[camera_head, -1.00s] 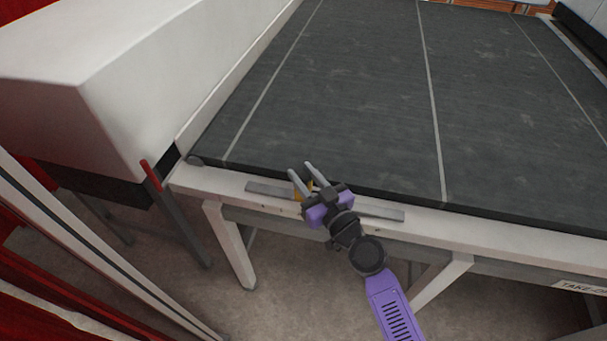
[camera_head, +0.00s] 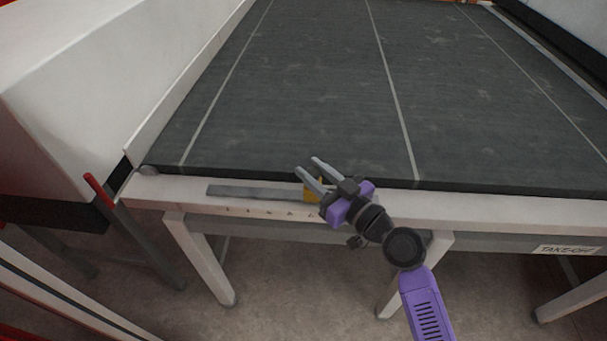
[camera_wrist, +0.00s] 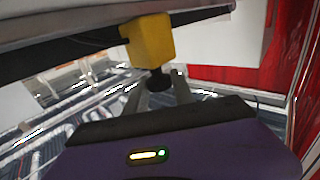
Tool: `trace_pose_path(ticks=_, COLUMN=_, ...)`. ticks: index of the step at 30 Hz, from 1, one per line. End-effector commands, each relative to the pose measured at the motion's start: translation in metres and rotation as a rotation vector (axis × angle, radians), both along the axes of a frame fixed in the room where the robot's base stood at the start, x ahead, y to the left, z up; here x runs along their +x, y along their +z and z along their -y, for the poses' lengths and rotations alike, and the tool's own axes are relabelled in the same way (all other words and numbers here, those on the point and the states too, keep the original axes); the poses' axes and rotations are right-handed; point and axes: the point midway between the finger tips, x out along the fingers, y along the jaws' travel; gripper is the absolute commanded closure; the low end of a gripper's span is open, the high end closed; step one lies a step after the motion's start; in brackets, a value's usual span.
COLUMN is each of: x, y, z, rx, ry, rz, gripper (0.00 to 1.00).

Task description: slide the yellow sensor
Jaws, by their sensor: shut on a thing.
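The yellow sensor (camera_head: 312,190) is a small block on the grey metal rail (camera_head: 245,191) along the front edge of the belt table. My gripper (camera_head: 307,166) is at the sensor, its fingers reaching past it toward the belt and partly covering it. In the wrist view the yellow sensor (camera_wrist: 150,42) has a black knob (camera_wrist: 158,82) below it, between the fingers of my gripper (camera_wrist: 159,84). My gripper is shut on the sensor, seemingly at this knob. The rail's right part is hidden behind my gripper.
The dark belt (camera_head: 300,100) with pale lines lies behind the rail. A white housing (camera_head: 70,80) and a red-tipped lever (camera_head: 100,190) stand at the left. Table legs (camera_head: 200,260) and a take-off label (camera_head: 565,250) are at the front.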

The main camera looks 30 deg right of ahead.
Motion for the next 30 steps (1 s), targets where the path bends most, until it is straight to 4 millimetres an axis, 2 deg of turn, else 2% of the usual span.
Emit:
trace_pose_path(ticks=5, x=0.0, y=0.001, z=0.001, rx=-0.002, ry=-0.002, rz=0.0, gripper=1.0)
trace_pose_path(ticks=6, x=0.0, y=0.001, z=0.001, rx=-0.002, ry=-0.002, rz=0.0, gripper=0.66)
trace_pose_path(ticks=9, x=0.0, y=0.001, z=0.001, rx=-0.002, ry=-0.002, rz=0.0, gripper=0.48)
trace_pose_path(ticks=20, x=-0.003, y=-0.001, z=0.0, rx=-0.001, ry=0.0, rz=-0.001, gripper=0.48)
trace_pose_path(ticks=23, x=-0.013, y=-0.003, z=0.002, rx=-0.001, ry=0.0, rz=-0.001, gripper=0.48)
trace_pose_path(ticks=30, x=-0.052, y=-0.004, z=0.008, rx=-0.002, ry=-0.002, rz=-0.002, gripper=0.48)
